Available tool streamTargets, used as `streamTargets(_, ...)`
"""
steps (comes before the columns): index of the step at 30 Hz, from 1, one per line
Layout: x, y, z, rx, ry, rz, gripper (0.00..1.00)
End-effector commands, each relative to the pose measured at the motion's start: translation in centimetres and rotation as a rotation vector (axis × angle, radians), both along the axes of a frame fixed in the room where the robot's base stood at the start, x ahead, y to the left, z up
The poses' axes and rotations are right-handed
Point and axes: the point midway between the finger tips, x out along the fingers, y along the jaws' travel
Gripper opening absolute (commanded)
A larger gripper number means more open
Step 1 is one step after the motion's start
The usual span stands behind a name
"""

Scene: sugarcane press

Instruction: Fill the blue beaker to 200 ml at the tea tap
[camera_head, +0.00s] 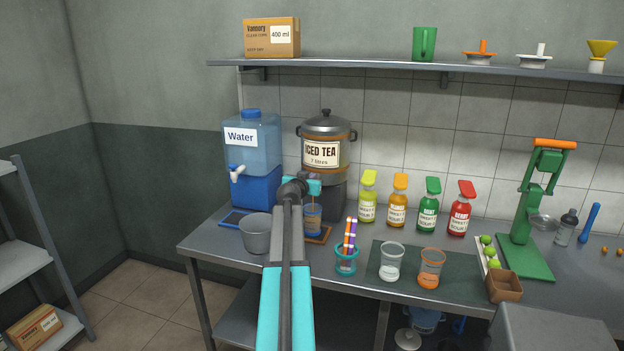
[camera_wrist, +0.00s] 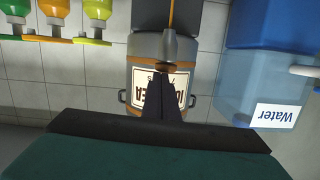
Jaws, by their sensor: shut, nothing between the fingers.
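The tea urn (camera_head: 325,140), labelled ICED TEA, stands on a dark base at the back of the counter. It also shows upside down in the wrist view (camera_wrist: 192,90). Its grey tap (camera_wrist: 169,48) has a thin amber stream (camera_wrist: 173,16) running from it in the wrist view. The blue beaker (camera_head: 312,222) stands below on a brown tray, with brownish liquid inside; I cannot read its level. My gripper (camera_wrist: 160,85) is shut and empty, its fingertips at the tap, whether touching I cannot tell. In the head view my arm hides the tap and fingertips.
A water dispenser (camera_head: 251,160) stands left of the urn, with a grey bucket (camera_head: 256,233) in front. The wall shelf (camera_head: 380,68) runs above.

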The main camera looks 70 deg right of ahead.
Motion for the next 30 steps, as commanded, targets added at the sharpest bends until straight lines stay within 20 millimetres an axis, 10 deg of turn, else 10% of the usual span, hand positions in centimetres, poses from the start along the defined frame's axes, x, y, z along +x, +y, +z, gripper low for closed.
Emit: streamTargets(30, 0.03, 0.20, -0.65, 0.017, -0.003, -0.005, 0.00)
